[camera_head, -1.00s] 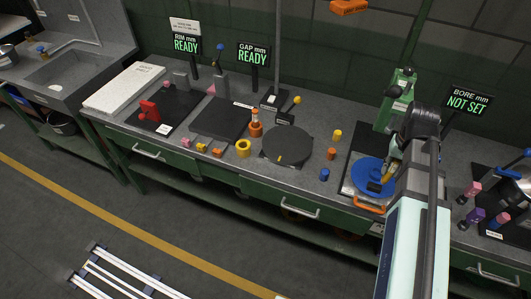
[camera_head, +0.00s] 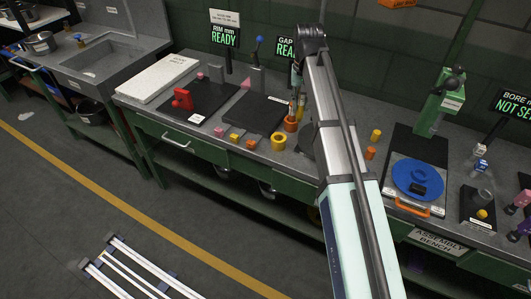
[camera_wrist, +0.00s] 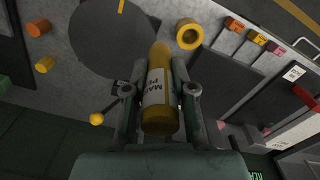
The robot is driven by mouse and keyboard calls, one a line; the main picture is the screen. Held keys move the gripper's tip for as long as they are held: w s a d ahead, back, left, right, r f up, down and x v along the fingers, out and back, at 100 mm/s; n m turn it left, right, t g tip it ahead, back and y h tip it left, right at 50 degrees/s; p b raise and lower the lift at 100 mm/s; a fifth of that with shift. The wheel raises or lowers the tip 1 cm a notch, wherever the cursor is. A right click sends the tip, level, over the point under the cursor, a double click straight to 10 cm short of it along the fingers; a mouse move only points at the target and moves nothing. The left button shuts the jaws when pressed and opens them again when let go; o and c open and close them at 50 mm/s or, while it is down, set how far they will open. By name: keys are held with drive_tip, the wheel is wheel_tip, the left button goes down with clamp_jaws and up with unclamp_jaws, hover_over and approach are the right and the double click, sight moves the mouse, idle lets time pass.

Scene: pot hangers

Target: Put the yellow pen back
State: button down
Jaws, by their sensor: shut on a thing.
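My gripper (camera_wrist: 159,92) is shut on the yellow pen (camera_wrist: 158,118), which has a white label and lies between both fingers in the wrist view.
Small coloured blocks (camera_head: 234,138) lie to the left. A blue disc (camera_head: 417,180) is at the right. Signs stand behind.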

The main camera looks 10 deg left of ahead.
drive_tip(key=w+a+r+b, duration=0.2)
drive_tip(key=w+a+r, duration=0.15)
drive_tip(key=a, duration=0.35)
wheel_tip(320, 180, down, 19)
drive_tip(key=p, duration=0.3)
drive_tip(key=shift+s+d+f+p, duration=0.1)
drive_tip(key=shift+s+d+p, duration=0.05)
drive_tip(key=shift+p, duration=0.25)
drive_tip(key=shift+f, duration=0.1)
drive_tip(key=c, duration=1)
unclamp_jaws()
drive_tip(key=shift+o, duration=0.2)
wheel_tip(320, 180, up, 12)
drive_tip(key=b, duration=0.2)
